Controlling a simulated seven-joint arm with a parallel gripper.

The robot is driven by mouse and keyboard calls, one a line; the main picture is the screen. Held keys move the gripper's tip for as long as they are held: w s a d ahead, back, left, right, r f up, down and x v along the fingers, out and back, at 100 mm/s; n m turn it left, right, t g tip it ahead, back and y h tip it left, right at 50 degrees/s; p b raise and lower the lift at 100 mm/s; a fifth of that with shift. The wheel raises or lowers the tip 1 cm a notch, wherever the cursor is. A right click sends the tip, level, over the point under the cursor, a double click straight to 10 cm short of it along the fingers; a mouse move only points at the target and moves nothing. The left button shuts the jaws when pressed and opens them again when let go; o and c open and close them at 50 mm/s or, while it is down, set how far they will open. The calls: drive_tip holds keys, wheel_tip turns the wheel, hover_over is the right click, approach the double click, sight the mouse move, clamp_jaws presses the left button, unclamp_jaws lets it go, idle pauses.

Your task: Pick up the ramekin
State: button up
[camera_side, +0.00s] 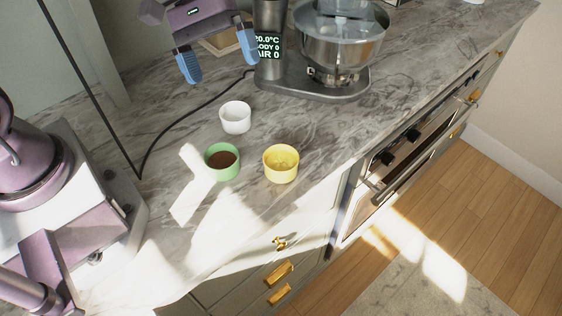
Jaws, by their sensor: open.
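Three small cups that look like ramekins stand on the marble counter (318,125). A white ramekin (235,118) is farthest back. A green ramekin (223,162) with dark brown contents is in front of it. A yellow ramekin (281,164) stands to the right of the green one; something pale shows inside it. My gripper (219,64), with two blue fingertips, is open and empty. In the picture it is above and behind the ramekins, apart from all of them.
A stand mixer (340,60) with a metal bowl and a display stands at the back, close to the right of my gripper. A wooden box (222,42) is partly hidden behind my gripper. A dark cable (190,112) runs over the counter. The front counter edge lies near the yellow ramekin.

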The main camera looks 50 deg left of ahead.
sight(291, 171)
drive_tip(key=w+f+n+h, duration=0.1)
drive_tip(key=f+n+h, duration=0.1)
drive_tip(key=f, duration=0.4)
drive_tip(key=w+d+f+n+t+h, duration=0.1)
drive_tip(key=w+f+n+h, duration=0.1)
drive_tip(key=f+n, duration=0.2)
drive_tip(key=w+d+f+n+h, duration=0.1)
drive_tip(key=w+f+n+h, duration=0.1)
drive_tip(key=f, duration=0.5)
drive_tip(key=shift+f+n, duration=0.3)
drive_tip(key=shift+n, duration=0.6)
drive_tip(key=shift+d+f+h, duration=0.2)
drive_tip(key=shift+h, duration=0.1)
drive_tip(key=x, duration=0.7)
drive_tip(key=shift+w+f, duration=0.1)
drive_tip(key=c, duration=1.1)
